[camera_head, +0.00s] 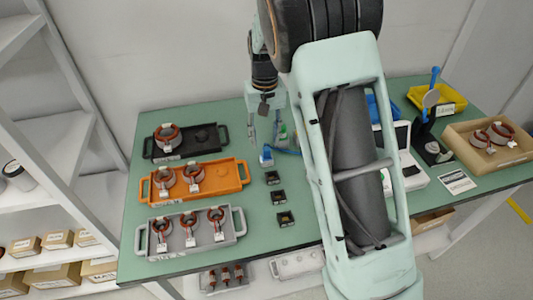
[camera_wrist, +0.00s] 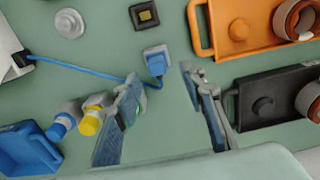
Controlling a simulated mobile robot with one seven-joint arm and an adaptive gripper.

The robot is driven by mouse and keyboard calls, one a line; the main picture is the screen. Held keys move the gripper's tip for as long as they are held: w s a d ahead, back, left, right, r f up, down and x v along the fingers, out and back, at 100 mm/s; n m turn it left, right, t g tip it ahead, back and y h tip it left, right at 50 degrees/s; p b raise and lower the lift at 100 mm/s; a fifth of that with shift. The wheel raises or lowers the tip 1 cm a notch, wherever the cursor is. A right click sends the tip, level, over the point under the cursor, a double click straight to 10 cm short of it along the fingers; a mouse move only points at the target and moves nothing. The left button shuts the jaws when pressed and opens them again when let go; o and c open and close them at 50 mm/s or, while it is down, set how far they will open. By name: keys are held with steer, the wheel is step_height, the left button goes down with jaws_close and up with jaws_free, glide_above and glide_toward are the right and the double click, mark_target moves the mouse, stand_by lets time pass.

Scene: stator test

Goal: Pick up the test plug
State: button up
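The test plug is a blue plug (camera_wrist: 156,64) on a blue cable (camera_wrist: 85,72), seated against a small grey block (camera_wrist: 155,50) in the wrist view. In the head view the blue plug (camera_head: 267,158) stands on the green table, just beyond a row of small black sockets (camera_head: 272,177). My gripper (camera_wrist: 160,76) is open, with its two fingers apart and nothing held between them. In the wrist view the plug shows between and just beyond the fingertips. In the head view my gripper (camera_head: 264,140) hangs above the plug; I cannot tell the exact height gap.
Black (camera_head: 213,140), orange (camera_head: 235,183) and grey (camera_head: 235,235) trays with copper-ringed stators stand left. My arm hides part of the table and a white device (camera_head: 407,160). Yellow-capped (camera_wrist: 90,121) and blue-capped (camera_wrist: 60,126) bottles and a blue bin (camera_wrist: 28,150) lie near the left finger.

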mark_target(267, 148)
steer(key=f, duration=0.5)
steer(key=shift+d+f, duration=0.1)
steer(key=shift+d, duration=0.15)
jaws_close()
